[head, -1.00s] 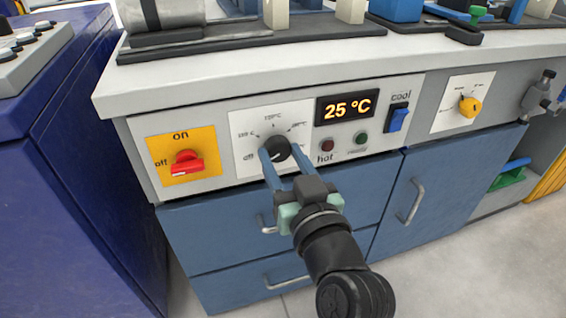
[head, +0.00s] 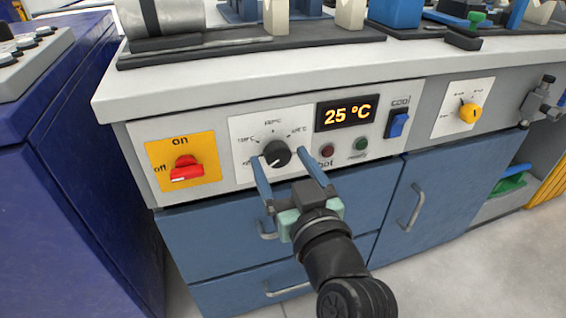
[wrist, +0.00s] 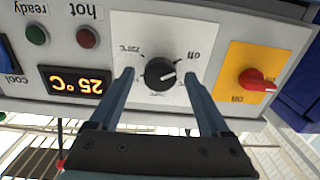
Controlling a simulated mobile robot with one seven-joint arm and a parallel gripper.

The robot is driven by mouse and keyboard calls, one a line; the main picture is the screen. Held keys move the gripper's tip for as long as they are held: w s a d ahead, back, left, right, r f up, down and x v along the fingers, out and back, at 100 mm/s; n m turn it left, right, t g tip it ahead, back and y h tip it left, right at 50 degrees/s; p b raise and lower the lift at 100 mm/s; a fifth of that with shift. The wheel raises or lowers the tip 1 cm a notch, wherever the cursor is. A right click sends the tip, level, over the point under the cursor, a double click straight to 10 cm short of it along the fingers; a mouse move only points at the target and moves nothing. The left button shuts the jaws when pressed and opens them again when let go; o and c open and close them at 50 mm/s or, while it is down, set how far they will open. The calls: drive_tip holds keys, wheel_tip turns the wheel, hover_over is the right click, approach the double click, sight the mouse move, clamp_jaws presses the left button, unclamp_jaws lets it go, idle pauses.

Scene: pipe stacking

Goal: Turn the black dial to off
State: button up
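The black dial (head: 276,153) sits on a white plate with printed temperatures and an "off" label at its lower left. In the wrist view the picture is upside down; there the dial (wrist: 159,74) has a white mark on its right side, the side of the "off" label. I cannot tell whether the mark lines up exactly with "off". My gripper (head: 283,160) is open and empty. Its blue fingers stand apart on either side of the dial, with clear gaps to it.
A red switch (head: 186,168) on a yellow plate is to the left. A display (head: 346,111) reads 25 °C, with two small buttons below and a blue rocker switch (head: 398,124) beside it. A yellow knob (head: 470,113) is farther right. Blue drawers with handles lie below.

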drive_tip(key=p+v, duration=0.3)
drive_tip(key=v, duration=1)
idle(0.4)
